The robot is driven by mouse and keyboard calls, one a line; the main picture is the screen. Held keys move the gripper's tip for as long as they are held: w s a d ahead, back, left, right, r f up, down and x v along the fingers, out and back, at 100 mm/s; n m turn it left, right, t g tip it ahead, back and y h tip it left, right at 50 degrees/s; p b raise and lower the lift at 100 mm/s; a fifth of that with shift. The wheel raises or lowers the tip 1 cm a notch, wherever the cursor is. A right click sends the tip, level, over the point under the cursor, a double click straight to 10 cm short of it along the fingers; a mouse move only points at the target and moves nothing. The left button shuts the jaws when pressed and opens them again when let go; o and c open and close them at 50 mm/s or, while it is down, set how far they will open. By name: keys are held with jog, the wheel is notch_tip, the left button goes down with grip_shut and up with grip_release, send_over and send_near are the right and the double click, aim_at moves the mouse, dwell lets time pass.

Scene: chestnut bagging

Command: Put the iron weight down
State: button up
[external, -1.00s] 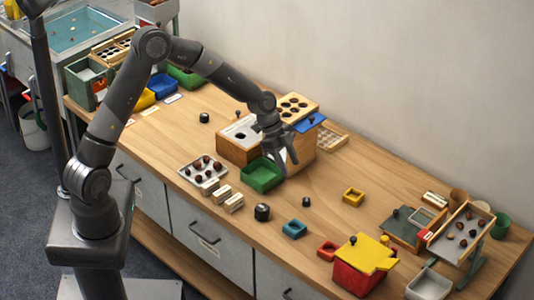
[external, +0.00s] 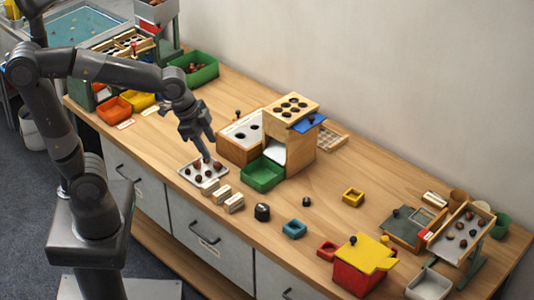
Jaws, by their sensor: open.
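A dark iron weight (external: 262,212), a short black cylinder with a knob on top, stands upright on the bench near its front edge. A smaller black weight-like piece (external: 306,201) stands to its right. My gripper (external: 207,157) is open and points down over the white tray of chestnuts (external: 186,173), left of and away from both black pieces. Whether its fingertips touch a chestnut, I cannot tell. Another dark round piece, seen earlier farther back on the bench, is not visible; my arm covers that area.
White label blocks (external: 233,203) stand between tray and weight. A green bin (external: 262,174) fronts the wooden box (external: 290,129). A blue tray (external: 294,229), red-yellow box (external: 362,266) and sloped tray (external: 462,232) stand to the right. Bare bench lies around the smaller black piece.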

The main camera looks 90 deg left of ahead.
jog(key=s+d+r+n+t, duration=0.1)
jog(key=s+d+n, duration=0.1)
jog(key=s, duration=0.9)
jog(key=shift+s+d+n, duration=0.2)
jog(key=shift+s+n, duration=0.05)
jog(key=shift+n, duration=0.05)
jog(key=shift+r, duration=0.1)
dwell(0.9)
jog(key=shift+o, duration=0.9)
